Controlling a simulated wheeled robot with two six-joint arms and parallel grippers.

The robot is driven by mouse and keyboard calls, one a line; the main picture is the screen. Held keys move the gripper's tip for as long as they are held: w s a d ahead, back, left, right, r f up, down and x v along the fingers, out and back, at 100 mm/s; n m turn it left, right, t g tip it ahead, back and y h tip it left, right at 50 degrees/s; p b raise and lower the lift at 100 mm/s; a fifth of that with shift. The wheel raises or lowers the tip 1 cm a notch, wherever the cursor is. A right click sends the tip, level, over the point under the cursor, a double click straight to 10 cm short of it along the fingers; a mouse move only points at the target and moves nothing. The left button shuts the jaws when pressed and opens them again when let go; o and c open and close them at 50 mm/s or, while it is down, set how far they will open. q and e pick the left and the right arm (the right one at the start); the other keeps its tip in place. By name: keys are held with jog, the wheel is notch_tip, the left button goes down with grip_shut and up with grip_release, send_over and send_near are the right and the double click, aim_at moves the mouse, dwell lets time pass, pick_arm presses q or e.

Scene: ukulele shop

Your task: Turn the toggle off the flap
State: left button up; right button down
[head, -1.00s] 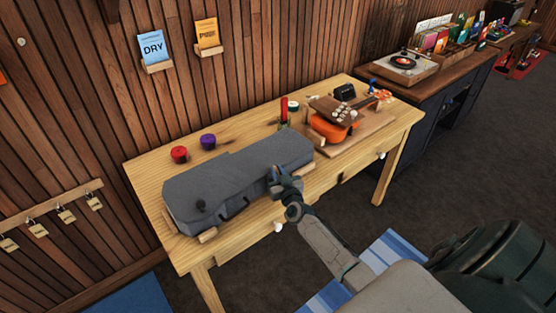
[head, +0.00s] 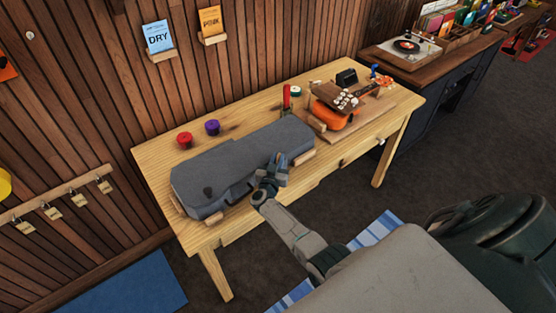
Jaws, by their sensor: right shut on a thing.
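A long grey case (head: 225,165) lies shut on the wooden workbench. A small dark round piece (head: 208,191) sits on its left end. My right gripper (head: 279,160) is at the case's front edge, right of the middle, with its fingers closed against the front side. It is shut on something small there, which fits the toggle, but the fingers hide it. The toggle and flap cannot be made out separately, nor how far the toggle is turned. My left gripper is not in view.
Wooden blocks (head: 303,157) flank the case on the workbench (head: 155,155). Red (head: 184,138) and purple (head: 212,127) spools stand behind it. An orange ukulele (head: 332,117) rests on a board at the right. A dark cabinet with a turntable (head: 409,50) stands beyond.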

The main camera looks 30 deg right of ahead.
jog(key=shift+a, duration=0.1)
dwell(0.5)
jog(key=c, duration=1.4)
grip_release()
jog(key=shift+o, duration=0.2)
jog(key=b+v, duration=0.2)
jog(key=v, duration=0.8)
jog(key=shift+s+a, duration=0.15)
jog(key=shift+a, duration=0.3)
jog(key=shift+o, duration=0.4)
